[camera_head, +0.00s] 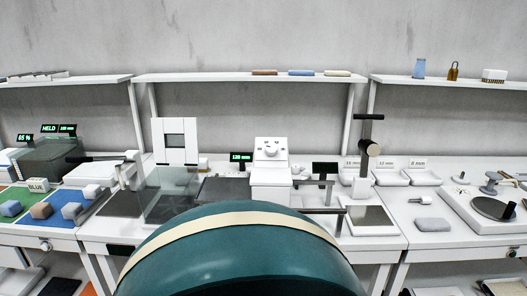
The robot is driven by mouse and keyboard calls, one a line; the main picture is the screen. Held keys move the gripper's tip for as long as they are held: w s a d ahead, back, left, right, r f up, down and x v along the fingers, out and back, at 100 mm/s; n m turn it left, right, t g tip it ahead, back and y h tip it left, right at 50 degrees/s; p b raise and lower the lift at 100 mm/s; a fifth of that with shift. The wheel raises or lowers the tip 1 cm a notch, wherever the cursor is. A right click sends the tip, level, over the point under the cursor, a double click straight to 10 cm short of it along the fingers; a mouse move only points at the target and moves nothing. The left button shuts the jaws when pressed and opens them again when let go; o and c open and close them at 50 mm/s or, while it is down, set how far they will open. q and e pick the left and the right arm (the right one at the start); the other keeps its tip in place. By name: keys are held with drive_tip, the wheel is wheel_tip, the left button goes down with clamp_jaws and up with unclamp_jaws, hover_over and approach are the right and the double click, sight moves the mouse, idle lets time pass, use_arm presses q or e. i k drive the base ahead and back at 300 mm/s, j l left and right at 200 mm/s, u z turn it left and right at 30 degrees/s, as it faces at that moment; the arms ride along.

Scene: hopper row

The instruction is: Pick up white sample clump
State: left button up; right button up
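A small white faceted lump (92,191) sits on the blue mat (82,220) at the left and may be the white sample clump. A second pale lump with a bluish side (71,211) lies in front of it. Small white bits also show around the top of the white hopper-like unit (270,177) in the middle, too small to identify. I cannot tell for certain which is the sample clump. Neither of my grippers is in view, and nothing visible is held.
A brown lump (41,210) and a blue lump (10,208) lie left of the pale lumps. A clear panel (168,198), a black-topped stand (368,150) and a grey pad (432,224) stand or lie along the benches. A rounded teal surface blocks the lower middle.

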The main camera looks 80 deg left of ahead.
sight(91, 192)
drive_tip(key=u, duration=1)
drive_tip(key=l+u, duration=0.1)
drive_tip(key=u, duration=1.95)
drive_tip(key=k+u, duration=0.1)
drive_tip(key=u, duration=0.95)
